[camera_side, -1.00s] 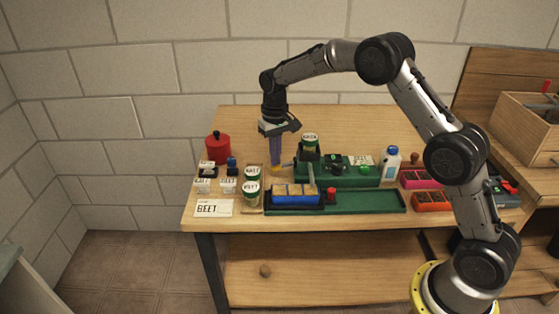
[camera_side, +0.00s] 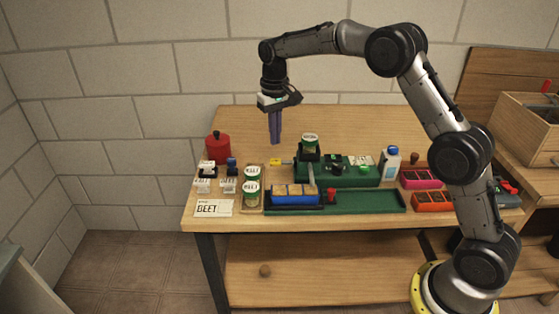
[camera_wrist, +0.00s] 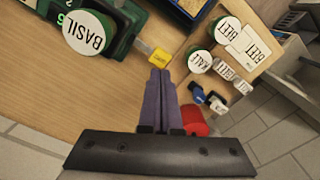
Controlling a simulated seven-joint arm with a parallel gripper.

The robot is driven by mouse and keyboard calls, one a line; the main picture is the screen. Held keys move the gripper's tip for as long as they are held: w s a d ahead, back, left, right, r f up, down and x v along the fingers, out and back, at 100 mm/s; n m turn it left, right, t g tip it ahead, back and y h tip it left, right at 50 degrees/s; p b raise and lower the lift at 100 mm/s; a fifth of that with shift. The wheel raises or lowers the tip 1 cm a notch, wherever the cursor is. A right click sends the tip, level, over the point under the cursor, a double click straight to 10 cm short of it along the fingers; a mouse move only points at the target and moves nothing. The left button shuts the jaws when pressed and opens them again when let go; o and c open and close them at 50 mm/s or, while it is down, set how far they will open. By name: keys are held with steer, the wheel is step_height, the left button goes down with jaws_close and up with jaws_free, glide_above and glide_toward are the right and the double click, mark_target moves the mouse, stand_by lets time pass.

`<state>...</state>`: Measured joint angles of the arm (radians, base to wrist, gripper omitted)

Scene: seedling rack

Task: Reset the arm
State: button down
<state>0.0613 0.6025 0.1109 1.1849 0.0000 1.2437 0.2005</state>
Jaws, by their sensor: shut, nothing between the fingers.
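My gripper (camera_side: 275,141) is shut and empty, pointing down in the air above the back left part of the wooden table (camera_side: 360,125). In the wrist view my gripper (camera_wrist: 160,74) shows its two purple fingers pressed together. A yellow-ended tool (camera_side: 275,161) lies on the table below the fingertips, apart from them. Its yellow end also shows in the wrist view (camera_wrist: 160,60) just beyond the fingertips.
A red canister (camera_side: 217,149) stands at the left. A jar labelled BASIL (camera_wrist: 88,32) is on a green rack (camera_side: 345,176). Jars (camera_side: 251,184), a blue seedling tray (camera_side: 296,199), a white bottle (camera_side: 390,165) and pink (camera_side: 422,179) and orange boxes (camera_side: 432,201) crowd the front. The table's back is clear.

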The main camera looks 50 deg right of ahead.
steer(key=shift+r, duration=0.15)
steer(key=s+a+r+t, duration=0.1)
steer(key=s+r+t, duration=0.15)
steer(key=r, duration=0.75)
steer(key=s+a+r+t, duration=0.1)
steer(key=s+r, duration=0.7)
steer(key=s, duration=0.5)
steer(key=s+a+n+t, duration=0.1)
steer(key=s+n+t, duration=0.1)
steer(key=s, duration=1.1)
steer(key=s+f+n, duration=0.1)
steer(key=s+f, duration=0.7)
steer(key=f, duration=0.1)
steer(key=shift+a+f, duration=0.15)
steer(key=shift+f, duration=0.25)
